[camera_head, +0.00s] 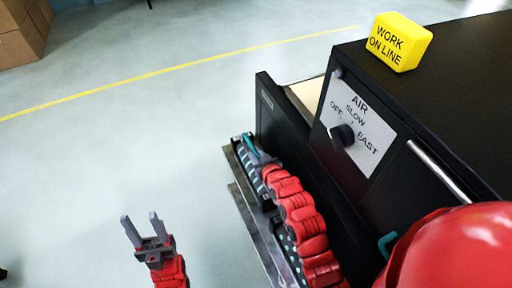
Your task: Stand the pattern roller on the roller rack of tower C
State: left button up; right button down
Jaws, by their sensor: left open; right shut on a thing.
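My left gripper (138,228) is open and empty over the bare floor at the lower left. My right gripper (256,152) is at the left side of the black machine, above a dark tray with pale rollers or slots (244,166). It is shut on a small teal thing (248,144), mostly hidden by the fingers. I cannot tell whether this is the pattern roller. No part is clearly readable as tower C or its roller rack. My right arm covers much of the tray.
The black machine (345,185) has an air dial (342,136) and a metal bar handle (438,170). A yellow "WORK ON LINE" block (399,42) sits on top. Another teal piece (388,243) is low on the machine. Cardboard boxes (20,38) stand far left; the floor at left is clear.

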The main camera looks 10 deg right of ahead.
jog(key=shift+f, duration=0.4)
jog(key=c, duration=0.8)
grip_release()
jog(key=shift+s, duration=0.1)
jog(key=p+v, duration=0.2)
jog(key=v, duration=0.5)
jog(key=shift+s+d, duration=0.1)
jog(key=shift+s, duration=0.1)
